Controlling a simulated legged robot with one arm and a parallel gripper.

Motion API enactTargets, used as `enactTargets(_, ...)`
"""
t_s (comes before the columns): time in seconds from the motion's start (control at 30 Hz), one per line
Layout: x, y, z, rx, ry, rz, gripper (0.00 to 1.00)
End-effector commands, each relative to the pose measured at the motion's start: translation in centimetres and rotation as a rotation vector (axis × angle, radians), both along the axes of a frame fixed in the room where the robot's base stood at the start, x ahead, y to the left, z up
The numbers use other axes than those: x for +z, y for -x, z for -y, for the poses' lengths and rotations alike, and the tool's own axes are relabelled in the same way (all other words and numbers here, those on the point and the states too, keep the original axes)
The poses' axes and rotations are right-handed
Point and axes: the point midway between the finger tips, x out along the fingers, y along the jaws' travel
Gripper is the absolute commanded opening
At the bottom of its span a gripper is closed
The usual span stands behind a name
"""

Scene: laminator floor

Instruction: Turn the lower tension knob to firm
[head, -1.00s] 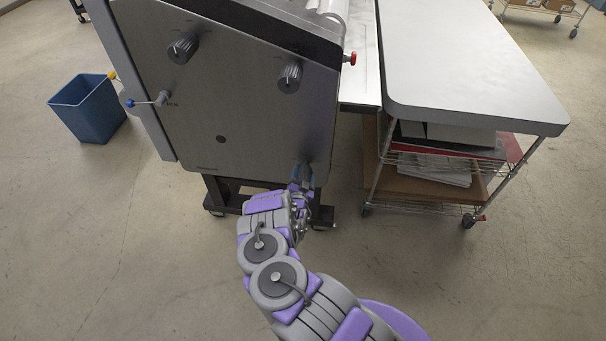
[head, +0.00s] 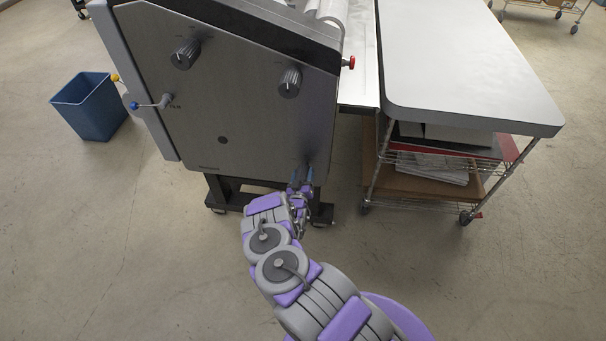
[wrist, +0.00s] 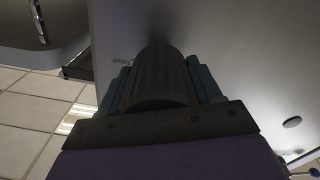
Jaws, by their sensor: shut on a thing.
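The lower tension knob (wrist: 158,78) is a dark ribbed knob at the lower right corner of the laminator's grey side panel (head: 245,130). In the wrist view it sits between the two blue-grey fingers of my gripper, which is shut on it. In the head view my gripper (head: 302,178) reaches the panel's lower edge and hides the knob. Small print, perhaps a scale word, shows on the panel left of the knob in the wrist view. The knob's pointer is not visible, so I cannot tell its setting.
Two more dark knobs, upper left (head: 185,54) and upper right (head: 290,82), sit on the panel. A blue-tipped crank (head: 150,104) sticks out at left. A white-topped cart (head: 470,65) stands close on the right, a blue bin (head: 90,107) at left. Open floor lies in front.

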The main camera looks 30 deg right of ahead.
Motion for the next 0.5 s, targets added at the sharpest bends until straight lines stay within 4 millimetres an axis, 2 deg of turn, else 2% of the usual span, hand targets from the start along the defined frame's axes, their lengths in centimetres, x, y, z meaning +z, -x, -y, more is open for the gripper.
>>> enactTargets(0.5, 0.37, -0.41, -0.24, 0.005, 0.115, -0.067, 0.33)
